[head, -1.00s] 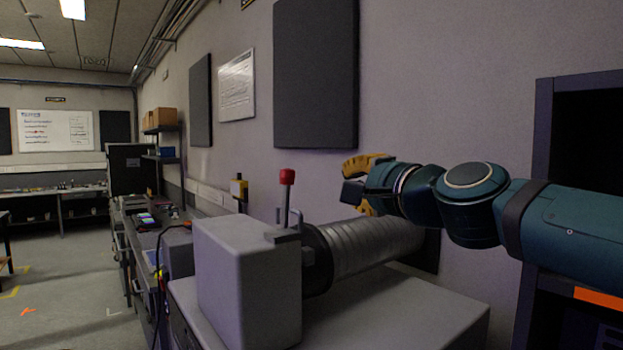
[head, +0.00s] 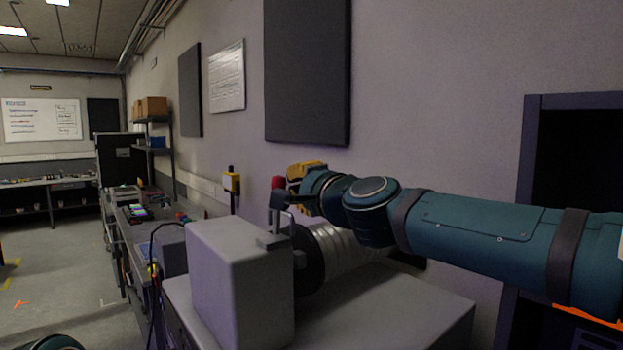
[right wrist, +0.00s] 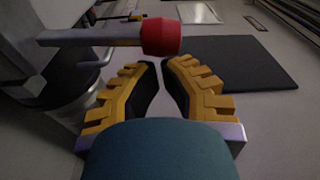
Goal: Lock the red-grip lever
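The lever's red grip (head: 277,183) tops an upright lever on the grey box-shaped housing (head: 236,275). Part of the lever is hidden behind my right gripper (head: 291,183). In the right wrist view the red grip (right wrist: 161,37) sits at the end of a grey bar (right wrist: 90,37), just beyond the fingertips of my right gripper (right wrist: 160,66). The yellow fingers have dark pads with a gap between them and nothing in it. The grip appears apart from the fingertips, though contact is hard to judge. My left gripper is out of view.
A ribbed silver duct (head: 345,245) with a dark collar runs from the housing over a grey bench top (head: 390,310). A yellow box (head: 231,183) stands by the wall. A dark panel (head: 307,75) hangs above. A dark cabinet frame (head: 530,200) stands at right.

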